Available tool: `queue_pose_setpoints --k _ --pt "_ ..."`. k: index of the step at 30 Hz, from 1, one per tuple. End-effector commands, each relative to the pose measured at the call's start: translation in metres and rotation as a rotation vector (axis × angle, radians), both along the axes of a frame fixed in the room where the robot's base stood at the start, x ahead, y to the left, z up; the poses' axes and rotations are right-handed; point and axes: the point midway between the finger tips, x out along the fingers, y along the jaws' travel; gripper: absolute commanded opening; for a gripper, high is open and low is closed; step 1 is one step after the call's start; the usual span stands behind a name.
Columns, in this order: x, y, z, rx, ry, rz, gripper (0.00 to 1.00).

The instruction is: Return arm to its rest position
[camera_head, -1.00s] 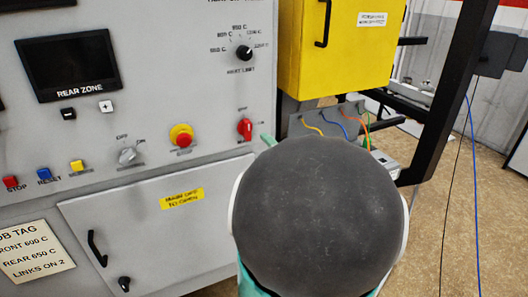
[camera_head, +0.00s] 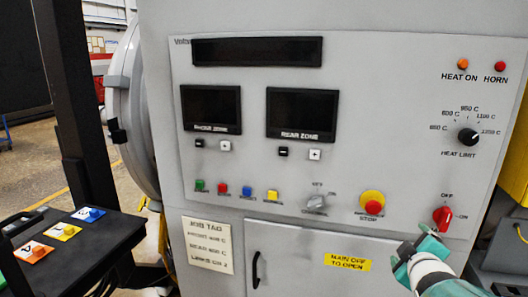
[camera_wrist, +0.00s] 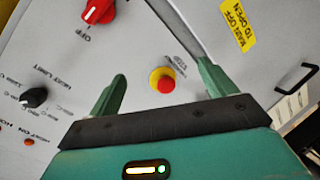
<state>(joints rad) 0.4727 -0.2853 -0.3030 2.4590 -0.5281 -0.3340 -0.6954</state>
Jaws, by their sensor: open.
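My gripper (camera_head: 419,246) is at the lower right of the head view, in front of the furnace's grey control panel (camera_head: 360,80), just left of the red OFF/ON switch (camera_head: 442,217). In the wrist view my gripper (camera_wrist: 160,88) shows two green fingers spread apart with nothing between them. The red and yellow emergency stop button (camera_wrist: 163,80) appears beyond the gap between the fingers, on the panel. The red switch also shows at the top left of the wrist view (camera_wrist: 98,10). I cannot tell how far the fingertips are from the panel.
A yellow "MAIN OFF TO OPEN" label (camera_head: 347,262) is on the lower door (camera_head: 300,270). The heat limit knob (camera_head: 468,136) is above the red switch. A black table (camera_head: 60,275) with coloured tagged pieces stands at the left, beside a dark upright post (camera_head: 80,120).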

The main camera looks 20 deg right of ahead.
Motion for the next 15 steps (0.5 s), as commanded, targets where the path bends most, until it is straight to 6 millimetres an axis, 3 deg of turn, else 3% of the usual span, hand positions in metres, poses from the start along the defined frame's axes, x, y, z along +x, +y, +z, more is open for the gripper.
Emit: queue_pose_setpoints --k 3,8,15 --pt "0.010 0.057 0.001 0.211 0.018 -0.015 0.84" --pt "0.002 0.140 -0.007 0.502 0.091 -0.053 0.84" --pt "-0.051 0.263 -0.018 0.852 0.296 -0.124 0.84"
